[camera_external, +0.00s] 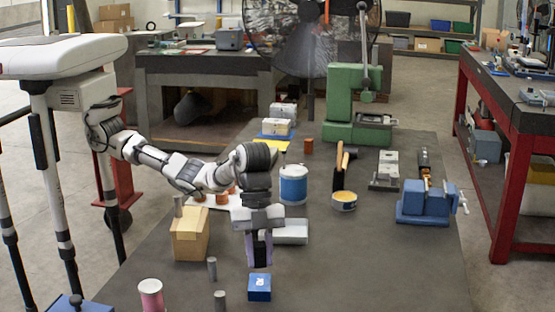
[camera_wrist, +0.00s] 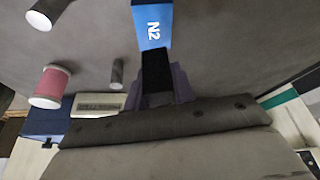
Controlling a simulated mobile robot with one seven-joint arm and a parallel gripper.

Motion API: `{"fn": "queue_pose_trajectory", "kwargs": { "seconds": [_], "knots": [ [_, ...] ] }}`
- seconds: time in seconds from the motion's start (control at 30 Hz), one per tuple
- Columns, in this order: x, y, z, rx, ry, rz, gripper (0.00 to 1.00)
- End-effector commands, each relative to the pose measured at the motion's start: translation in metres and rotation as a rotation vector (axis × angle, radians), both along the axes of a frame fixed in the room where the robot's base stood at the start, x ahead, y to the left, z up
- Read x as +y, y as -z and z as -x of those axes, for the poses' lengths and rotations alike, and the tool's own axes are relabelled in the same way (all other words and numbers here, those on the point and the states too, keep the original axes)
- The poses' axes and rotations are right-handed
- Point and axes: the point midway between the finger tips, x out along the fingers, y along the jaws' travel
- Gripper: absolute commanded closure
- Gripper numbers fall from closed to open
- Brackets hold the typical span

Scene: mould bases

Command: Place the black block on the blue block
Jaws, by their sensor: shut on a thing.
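The blue block (camera_external: 260,289) sits on the grey table at the front. A white mark shows on its top, and in the wrist view the blue block (camera_wrist: 152,22) carries the label "N2". My gripper (camera_external: 259,262) points down, with its fingertips just above and behind the blue block in the outside view. It is shut on the black block (camera_wrist: 156,70), which shows between the purple-grey fingers in the wrist view. The black block's edge appears to meet the blue block's edge there; I cannot tell whether they touch.
Grey cylinders (camera_external: 212,268) (camera_external: 220,300) and a pink spool (camera_external: 151,295) stand left of the blue block. A blue-white can (camera_external: 293,184) and a blue vise (camera_external: 425,201) stand farther back. The table's right front is clear.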

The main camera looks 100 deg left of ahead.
Motion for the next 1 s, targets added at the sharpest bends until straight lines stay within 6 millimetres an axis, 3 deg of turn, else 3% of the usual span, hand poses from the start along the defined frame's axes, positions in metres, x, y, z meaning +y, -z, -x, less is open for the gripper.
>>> {"fn": "queue_pose_trajectory", "kwargs": {
  "seconds": [0.17,0.4,0.77,0.8,0.93,1.0],
  "knots": [
    [0.000,0.010,0.000,-0.002,0.000,0.002,1.00],
    [0.000,0.043,0.000,-0.001,0.000,0.002,1.00],
    [0.000,0.048,0.000,-0.002,0.001,0.002,1.00],
    [0.000,0.049,0.000,-0.002,0.000,0.001,0.72],
    [0.000,0.049,0.000,-0.002,0.000,0.001,0.55],
    [0.000,0.049,0.000,-0.002,0.000,0.001,0.53]
  ]
}}
